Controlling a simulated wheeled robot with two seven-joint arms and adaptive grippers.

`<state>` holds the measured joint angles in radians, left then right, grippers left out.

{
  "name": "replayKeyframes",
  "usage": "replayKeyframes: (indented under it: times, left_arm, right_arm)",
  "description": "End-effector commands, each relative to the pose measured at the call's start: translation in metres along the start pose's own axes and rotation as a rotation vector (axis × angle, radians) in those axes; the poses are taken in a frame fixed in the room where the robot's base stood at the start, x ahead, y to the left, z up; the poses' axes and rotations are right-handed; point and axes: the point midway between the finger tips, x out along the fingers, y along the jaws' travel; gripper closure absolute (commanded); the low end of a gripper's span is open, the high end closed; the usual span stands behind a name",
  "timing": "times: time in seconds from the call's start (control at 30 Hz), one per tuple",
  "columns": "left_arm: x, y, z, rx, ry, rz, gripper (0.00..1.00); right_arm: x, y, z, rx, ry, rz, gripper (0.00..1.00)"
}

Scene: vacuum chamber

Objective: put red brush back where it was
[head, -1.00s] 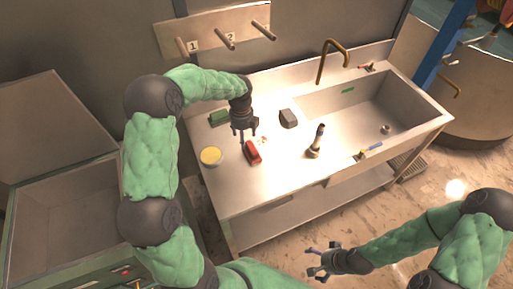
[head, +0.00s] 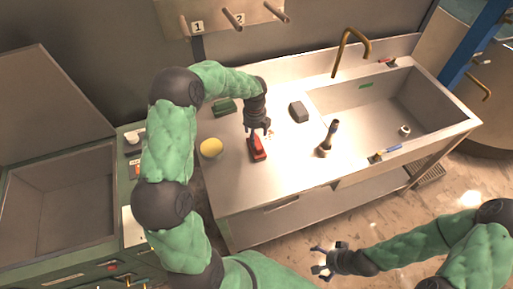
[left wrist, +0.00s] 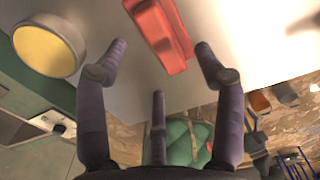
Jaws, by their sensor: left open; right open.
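The red brush (head: 258,149) lies on the steel counter (head: 240,185), left of the sink. It also shows in the left wrist view (left wrist: 160,32), beyond and between the open fingers. My left gripper (head: 257,132) is open and just above the far end of the brush, with nothing between its fingers. In the left wrist view the gripper (left wrist: 160,65) shows its fingers apart, and I cannot tell whether any finger touches the brush. My right gripper (head: 324,262) is open and empty in front of the counter, over the floor.
A yellow-topped round container (head: 211,148) stands left of the brush. A green brush (head: 223,107) and a grey block (head: 299,111) lie behind. A dark upright tool (head: 328,138) stands before the sink (head: 425,105). Numbered pegs (head: 232,18) are on the wall.

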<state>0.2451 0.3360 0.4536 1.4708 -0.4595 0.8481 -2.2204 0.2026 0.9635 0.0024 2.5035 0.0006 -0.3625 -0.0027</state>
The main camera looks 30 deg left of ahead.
Motion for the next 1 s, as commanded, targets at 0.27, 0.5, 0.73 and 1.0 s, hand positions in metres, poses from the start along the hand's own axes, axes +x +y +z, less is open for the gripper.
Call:
replayKeyframes:
  times: [0.27, 0.5, 0.73, 1.0]
  left_arm:
    - [0.021, 0.001, 0.001, 0.0, 0.001, 0.001, 0.31]
    - [0.054, 0.001, 0.001, 0.001, 0.001, 0.001, 0.31]
    - [0.06, 0.001, 0.002, 0.0, -0.001, -0.001, 0.31]
    - [0.06, 0.001, 0.002, 0.0, -0.001, 0.0, 0.88]
  right_arm:
    - [0.003, 0.001, 0.0, 0.0, 0.0, 0.0, 0.03]
    - [0.007, 0.003, 0.0, 0.0, 0.0, 0.0, 0.03]
    - [0.007, 0.003, 0.0, 0.0, 0.0, 0.0, 0.03]
    - [0.007, 0.003, 0.0, 0.0, 0.0, 0.0, 0.03]
